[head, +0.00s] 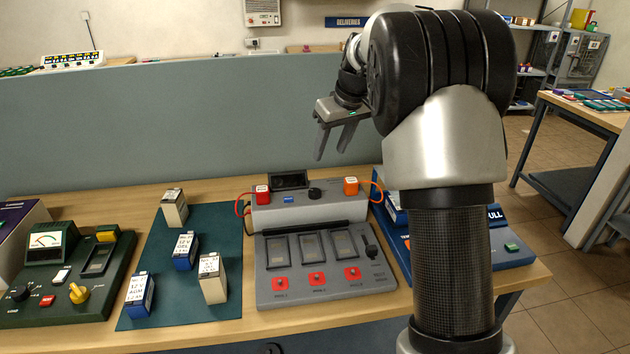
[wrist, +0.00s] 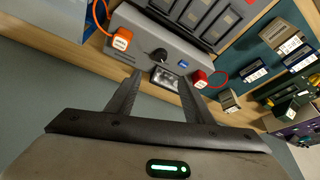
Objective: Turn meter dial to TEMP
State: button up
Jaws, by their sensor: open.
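A grey meter unit (head: 312,208) stands on the bench. It carries a small dark display (head: 289,181), a black dial (head: 315,193), a blue button (head: 288,199), and a red and an orange block at its ends. The dial also shows in the wrist view (wrist: 157,56), beyond the fingertips. Its pointer and any TEMP mark are too small to read. My gripper (head: 331,152) is open and empty, above and behind the unit, apart from the dial. In the wrist view the display lies between the fingers (wrist: 158,84).
A green device (head: 70,275) with a needle gauge, black knob and yellow knob stands at left. Several small batteries (head: 213,278) stand on a dark mat (head: 190,308). A slotted grey panel (head: 327,270) adjoins the meter in front. A grey partition (head: 150,130) rises behind.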

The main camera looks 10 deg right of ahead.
aim_at(315, 191)
jog(key=x, duration=1.7)
jog(key=c, duration=1)
